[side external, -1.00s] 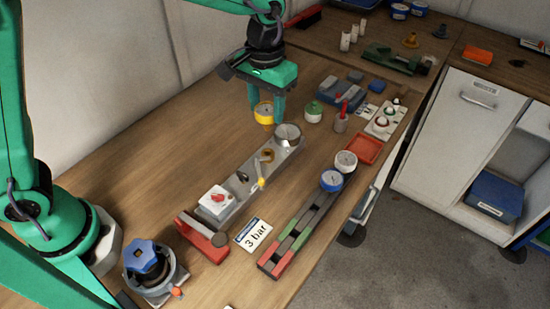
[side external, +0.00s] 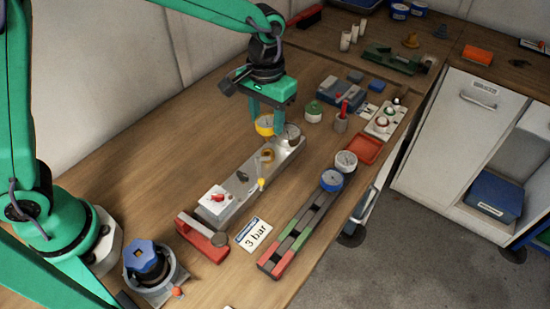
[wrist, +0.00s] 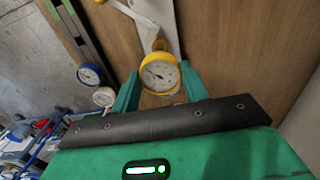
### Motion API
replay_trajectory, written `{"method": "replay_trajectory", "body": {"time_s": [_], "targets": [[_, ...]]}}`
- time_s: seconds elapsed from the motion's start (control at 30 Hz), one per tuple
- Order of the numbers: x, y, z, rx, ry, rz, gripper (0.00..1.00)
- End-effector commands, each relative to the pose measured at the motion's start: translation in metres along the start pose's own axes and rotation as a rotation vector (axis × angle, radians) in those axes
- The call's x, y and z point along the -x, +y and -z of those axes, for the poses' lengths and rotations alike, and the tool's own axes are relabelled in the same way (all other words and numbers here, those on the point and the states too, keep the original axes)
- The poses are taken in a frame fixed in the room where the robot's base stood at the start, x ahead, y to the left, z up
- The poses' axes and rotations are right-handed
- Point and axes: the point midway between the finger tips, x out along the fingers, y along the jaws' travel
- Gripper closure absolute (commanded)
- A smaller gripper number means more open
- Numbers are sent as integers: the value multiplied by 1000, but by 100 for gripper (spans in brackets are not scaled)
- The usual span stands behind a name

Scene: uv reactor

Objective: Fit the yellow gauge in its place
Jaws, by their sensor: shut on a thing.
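The yellow gauge (side external: 264,125) has a white dial and yellow rim. My gripper (side external: 267,118) is shut on it, a finger on either side; the wrist view shows the dial of the gauge (wrist: 159,75) between the fingertips (wrist: 160,88). The long grey metal block (side external: 232,198) lies below and toward the viewer. It carries a brass fitting (side external: 267,155), a dark opening (side external: 243,176) and a yellow-tipped lever (side external: 261,184). A round metal part (side external: 292,136) stands at its far end, right beside my right finger. Whether the gauge touches the block cannot be told.
A dark rack (side external: 300,230) holds a blue gauge (side external: 331,180) and a white gauge (side external: 346,161). A "3 bar" card (side external: 253,235), a red clamp (side external: 203,240), a red tray (side external: 363,149) and a green-topped pot (side external: 313,112) stand around. The table left of the block is clear.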

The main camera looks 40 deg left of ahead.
Motion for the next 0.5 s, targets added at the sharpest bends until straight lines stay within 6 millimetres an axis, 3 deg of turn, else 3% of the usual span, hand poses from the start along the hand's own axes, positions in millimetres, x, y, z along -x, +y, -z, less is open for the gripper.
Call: {"method": "replay_trajectory", "body": {"time_s": [0.5], "targets": [[-26,0,0,0,0,0,76]]}}
